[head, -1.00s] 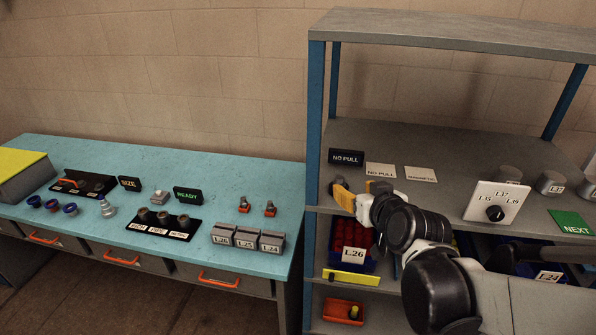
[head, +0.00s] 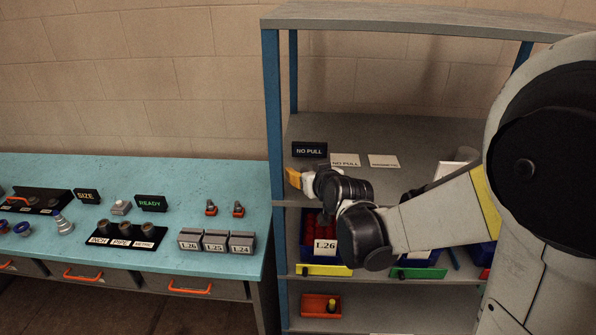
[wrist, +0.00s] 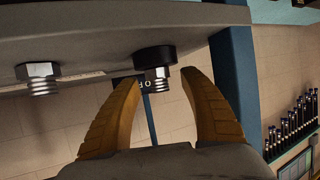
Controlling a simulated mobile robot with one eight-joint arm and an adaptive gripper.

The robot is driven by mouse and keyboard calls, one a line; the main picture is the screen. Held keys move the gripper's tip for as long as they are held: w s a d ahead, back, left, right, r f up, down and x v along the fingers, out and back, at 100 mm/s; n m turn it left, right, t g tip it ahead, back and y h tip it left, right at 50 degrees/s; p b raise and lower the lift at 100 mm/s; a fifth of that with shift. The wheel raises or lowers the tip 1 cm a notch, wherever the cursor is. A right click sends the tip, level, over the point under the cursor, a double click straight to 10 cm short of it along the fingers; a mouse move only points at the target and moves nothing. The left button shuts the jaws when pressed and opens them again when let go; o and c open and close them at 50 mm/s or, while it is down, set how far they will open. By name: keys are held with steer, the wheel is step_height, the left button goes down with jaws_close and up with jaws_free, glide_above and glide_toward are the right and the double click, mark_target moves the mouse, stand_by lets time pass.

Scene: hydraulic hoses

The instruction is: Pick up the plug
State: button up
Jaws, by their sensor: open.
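My gripper (wrist: 160,82) is open, with one yellow finger on each side of the plug and visible gaps. I cannot tell its exact depth relative to the fingertips. A second silver threaded hex plug (wrist: 40,78) is at the left. No plug is discernible there.
A blue shelf post (head: 272,130) stands close left of my gripper; it also shows in the wrist view (wrist: 233,85). White cards (head: 346,160) lie behind. Below are the L.26 bin (head: 325,247) and an orange tray (head: 311,306). The turquoise bench (head: 160,172) is at left.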

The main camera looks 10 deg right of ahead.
steer(key=shift+s, duration=0.1)
jaws_close()
steer(key=shift+r, duration=0.2)
